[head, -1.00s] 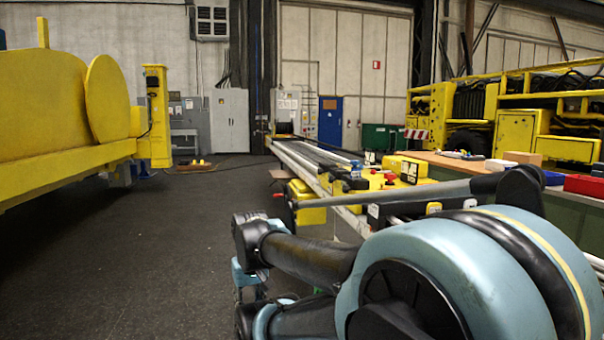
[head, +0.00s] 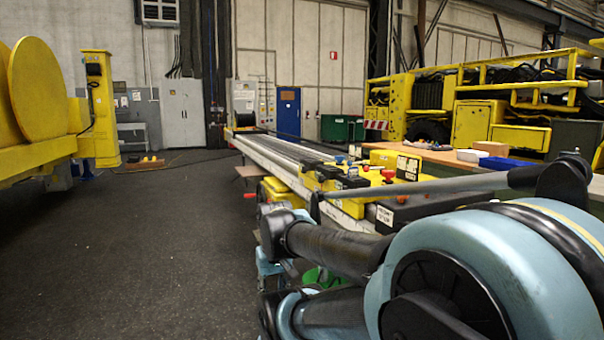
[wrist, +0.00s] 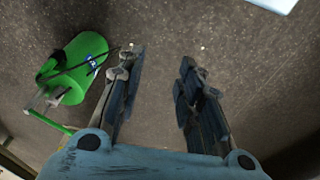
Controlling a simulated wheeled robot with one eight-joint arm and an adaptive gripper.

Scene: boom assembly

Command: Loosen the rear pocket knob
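A long boom (head: 285,160) on a stand runs away from me in the head view. Yellow blocks (head: 345,186) with red knobs (head: 388,174) and a blue knob (head: 340,159) sit on its near part. I cannot tell which is the rear pocket knob. My gripper (wrist: 162,62) is open and empty in the wrist view, its two dark fingers apart above bare floor. No knob shows in that view. In the head view, my arm covers the lower right and the near end of the boom.
A green canister (wrist: 78,68) is on the floor left of my gripper. A workbench with a blue bin (head: 508,163) stands right of the boom. A yellow structure (head: 45,110) stands at left. The dark floor (head: 150,240) between is clear.

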